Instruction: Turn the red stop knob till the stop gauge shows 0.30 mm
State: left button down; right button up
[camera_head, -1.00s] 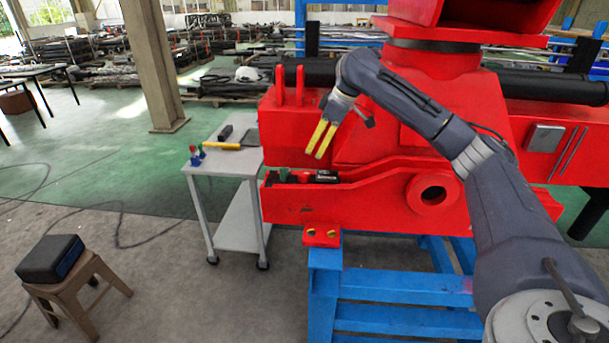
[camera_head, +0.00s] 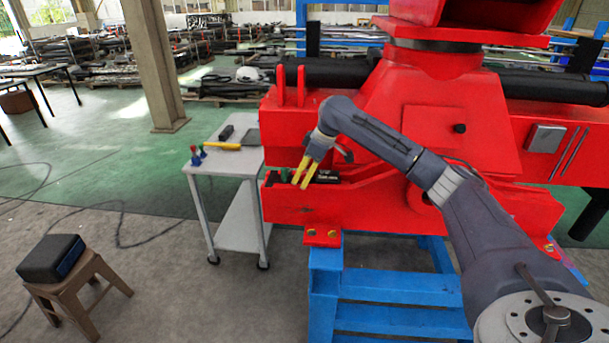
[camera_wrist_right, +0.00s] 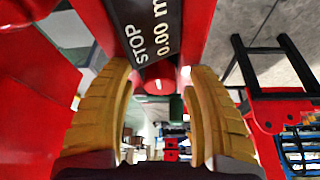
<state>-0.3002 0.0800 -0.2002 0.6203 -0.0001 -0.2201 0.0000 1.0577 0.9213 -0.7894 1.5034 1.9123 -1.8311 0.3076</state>
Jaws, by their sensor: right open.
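The stop gauge (camera_wrist_right: 148,35) is a black display at the top of the right wrist view. It reads "STOP 0.00 m", with the rest cut off. The red stop knob (camera_wrist_right: 158,84), with a pale mark, shows just below it, between the fingers in the picture. My right gripper (camera_wrist_right: 159,72) is open, with a yellow finger on either side of the knob; contact cannot be told. In the head view my right gripper (camera_head: 301,185) points down at the black gauge housing (camera_head: 327,177) in the red crane slot. The knob cannot be made out there. My left gripper is out of view.
Red crane walls stand close around the right gripper. A green part (camera_head: 284,175) sits left of the fingers. A grey trolley (camera_head: 222,161) holds small tools to the left. A blue stand (camera_head: 390,290) carries the crane.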

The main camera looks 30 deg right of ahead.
jog(key=shift+c, duration=0.5)
grip_shut()
